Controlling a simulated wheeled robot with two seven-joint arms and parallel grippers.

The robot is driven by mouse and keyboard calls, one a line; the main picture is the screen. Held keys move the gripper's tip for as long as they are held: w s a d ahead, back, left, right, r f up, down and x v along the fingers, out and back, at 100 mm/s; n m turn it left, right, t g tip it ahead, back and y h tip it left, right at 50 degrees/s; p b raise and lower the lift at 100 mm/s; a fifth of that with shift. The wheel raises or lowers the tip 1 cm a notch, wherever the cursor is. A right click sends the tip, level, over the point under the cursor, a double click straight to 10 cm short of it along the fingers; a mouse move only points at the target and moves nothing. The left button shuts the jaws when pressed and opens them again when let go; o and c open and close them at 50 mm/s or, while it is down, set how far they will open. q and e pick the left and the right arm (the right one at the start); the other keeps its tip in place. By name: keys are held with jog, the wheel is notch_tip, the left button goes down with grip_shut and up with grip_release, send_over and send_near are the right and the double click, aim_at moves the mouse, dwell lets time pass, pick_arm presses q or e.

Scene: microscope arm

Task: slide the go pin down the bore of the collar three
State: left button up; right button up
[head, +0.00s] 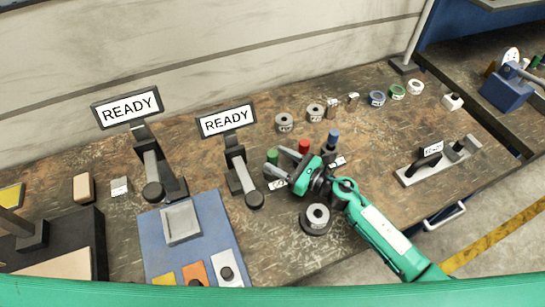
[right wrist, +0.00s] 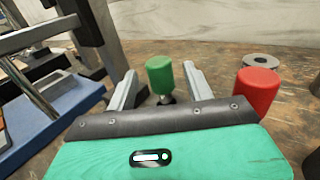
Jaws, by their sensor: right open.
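A green-capped pin (head: 272,157), which I take to be the go pin, stands upright on the bench; it also shows in the right wrist view (right wrist: 160,75). My right gripper (head: 275,160) is open, with its two fingers on either side of the green cap; in the right wrist view the gap (right wrist: 159,72) shows on both sides of the cap. A grey ring-shaped collar (head: 317,213) sits in a dark round holder in front of the gripper. I cannot tell whether it is collar three. My left gripper is not in view.
A red-capped pin (head: 304,146) and a blue-capped pin (head: 333,138) stand close by the right gripper. Several loose rings lie behind, including a grey one (head: 284,122) and a green one (head: 397,91). Two READY displays (head: 226,120) stand left. A blue tray (head: 207,225) lies front left.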

jog(key=shift+p+x, duration=0.3)
jog(key=shift+x, duration=0.85)
jog(key=shift+w+a, duration=0.15)
jog(key=shift+a, duration=0.05)
jog(key=shift+c, duration=0.2)
grip_shut()
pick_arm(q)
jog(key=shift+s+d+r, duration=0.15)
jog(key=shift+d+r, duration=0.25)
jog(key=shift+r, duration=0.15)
pick_arm(e)
jog(key=shift+r, duration=0.1)
